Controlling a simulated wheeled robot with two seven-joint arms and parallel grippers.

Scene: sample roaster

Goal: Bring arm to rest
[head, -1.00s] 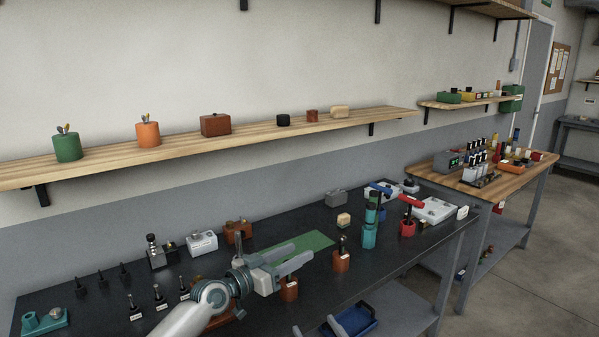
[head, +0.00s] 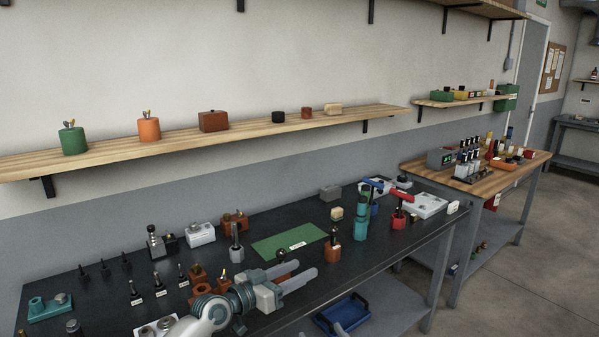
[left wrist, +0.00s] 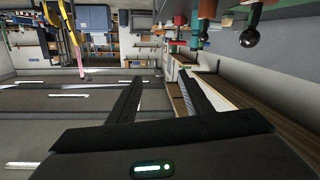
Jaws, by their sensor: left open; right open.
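My left gripper (head: 297,278) reaches in from the bottom left of the head view, over the front part of the dark workbench (head: 367,248). Its two pale fingers are spread, with nothing between them. In the left wrist view its dark fingers (left wrist: 160,85) stand apart with only distant room background between them. The rest of my right arm is out of the picture.
A brown holder with a dark tool (head: 332,248) stands beyond my left fingers. A green mat (head: 275,246), a teal holder (head: 361,222) and a red holder (head: 398,219) are on the bench. A blue tray (head: 343,315) sits lower. A wooden shelf (head: 250,128) runs along the wall.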

